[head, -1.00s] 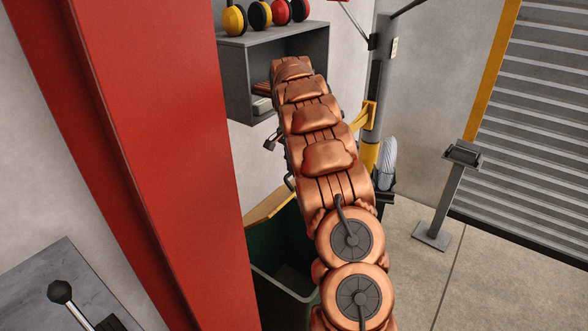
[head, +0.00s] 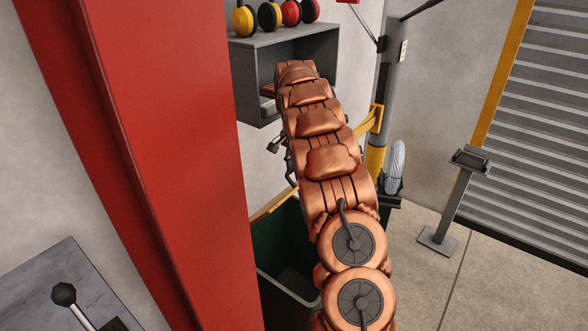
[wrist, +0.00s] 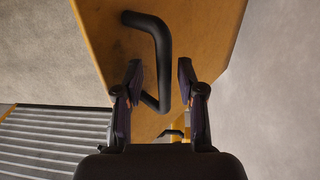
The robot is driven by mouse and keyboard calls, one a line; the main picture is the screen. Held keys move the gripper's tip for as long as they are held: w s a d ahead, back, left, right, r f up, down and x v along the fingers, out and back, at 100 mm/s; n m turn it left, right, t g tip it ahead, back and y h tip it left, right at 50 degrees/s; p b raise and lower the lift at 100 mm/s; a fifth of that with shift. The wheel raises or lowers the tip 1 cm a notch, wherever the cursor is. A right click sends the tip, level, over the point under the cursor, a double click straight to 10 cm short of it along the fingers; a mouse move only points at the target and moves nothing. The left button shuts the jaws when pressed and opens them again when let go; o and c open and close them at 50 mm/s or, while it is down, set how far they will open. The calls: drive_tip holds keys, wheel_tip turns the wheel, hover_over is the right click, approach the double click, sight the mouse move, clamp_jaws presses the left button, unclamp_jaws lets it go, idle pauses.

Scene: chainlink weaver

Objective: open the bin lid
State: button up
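The dark green bin (head: 276,243) stands on the floor by the wall in the head view, partly behind my arm. Its inside shows from above. A yellow-orange strip of the lid (head: 273,205) shows at the bin's far side; my arm hides the rest. In the wrist view the lid (wrist: 205,40) fills the upper middle, with a bent black bar handle (wrist: 158,50) on it. My gripper (wrist: 160,72) is open, its two fingers on either side of the handle with gaps visible. The head view does not show my fingers.
A red column (head: 165,130) stands close on the left. A grey shelf (head: 248,75) with ear defenders hangs behind my arm. A grey post (head: 386,85) and a pedestal (head: 453,205) stand to the right. The floor between them is partly clear.

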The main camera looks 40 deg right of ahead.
drive_tip(key=shift+s, duration=0.1)
drive_tip(key=shift+w+r, duration=0.15)
drive_tip(key=shift+r, duration=1.75)
drive_tip(key=shift+w+r, duration=0.15)
drive_tip(key=shift+r, duration=1.7)
